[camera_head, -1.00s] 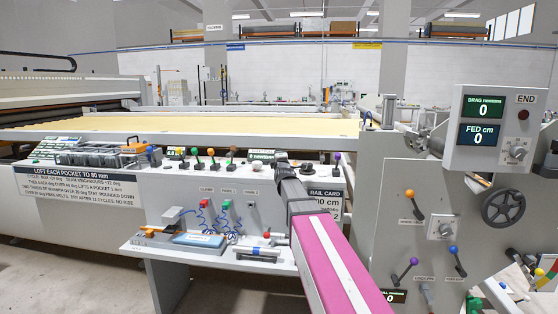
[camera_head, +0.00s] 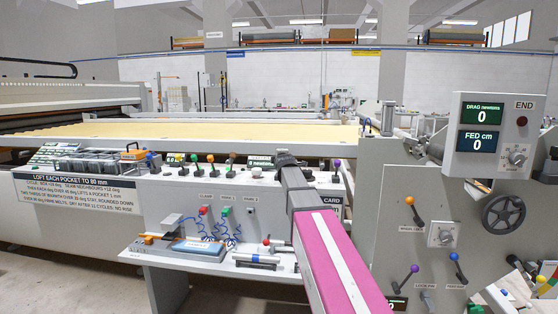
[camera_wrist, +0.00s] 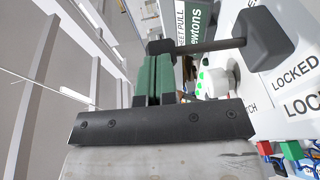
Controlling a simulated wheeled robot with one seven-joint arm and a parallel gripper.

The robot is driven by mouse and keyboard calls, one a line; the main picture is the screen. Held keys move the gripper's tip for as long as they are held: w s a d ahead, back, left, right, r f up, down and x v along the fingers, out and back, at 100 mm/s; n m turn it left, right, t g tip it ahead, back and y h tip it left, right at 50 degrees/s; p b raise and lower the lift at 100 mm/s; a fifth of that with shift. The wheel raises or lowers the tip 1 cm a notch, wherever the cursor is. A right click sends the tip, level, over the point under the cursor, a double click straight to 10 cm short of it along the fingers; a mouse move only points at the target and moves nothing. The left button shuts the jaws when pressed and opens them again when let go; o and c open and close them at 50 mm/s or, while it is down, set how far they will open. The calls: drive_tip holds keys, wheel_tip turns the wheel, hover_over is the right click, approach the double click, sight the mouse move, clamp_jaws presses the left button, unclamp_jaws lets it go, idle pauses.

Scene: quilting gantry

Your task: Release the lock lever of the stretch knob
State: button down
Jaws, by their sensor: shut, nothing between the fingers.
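The lock lever (camera_wrist: 214,46) is a dark rod with a dark block on its right end, crossing the top of the wrist view. The white stretch knob (camera_wrist: 213,80) with green dots sits just below it, on a white panel with the word LOCKED. My gripper (camera_wrist: 153,62) has green fingers pressed together, empty, with their tips at the lever's left end. I cannot tell whether they touch it. In the head view my gripper (camera_head: 286,158) is over the console's back row and hides the lever.
A green display (camera_wrist: 195,22) stands behind the lever. The rail card (camera_head: 331,201) is partly hidden by my arm. A shelf (camera_head: 215,262) with a blue item juts out below.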

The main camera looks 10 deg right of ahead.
drive_tip(key=shift+w+d+r+g, duration=0.1)
drive_tip(key=shift+w+d+g, duration=0.2)
drive_tip(key=shift+w, duration=0.35)
drive_tip(key=shift+w+d+r+g, duration=0.1)
drive_tip(key=shift+w+g, duration=0.35)
drive_tip(key=shift+w, duration=0.15)
drive_tip(key=shift+w+d+r+g, duration=0.1)
drive_tip(key=shift+w+d+g, duration=0.2)
drive_tip(key=shift+w, duration=0.55)
drive_tip(key=shift+s+a, duration=0.1)
drive_tip(key=shift+s+r, duration=0.15)
drive_tip(key=shift+s, duration=0.15)
drive_tip(key=r+v, duration=0.2)
drive_tip(key=v, duration=1.1)
drive_tip(key=shift+w+r, duration=0.15)
drive_tip(key=shift+r, duration=0.1)
drive_tip(key=shift+f, duration=0.1)
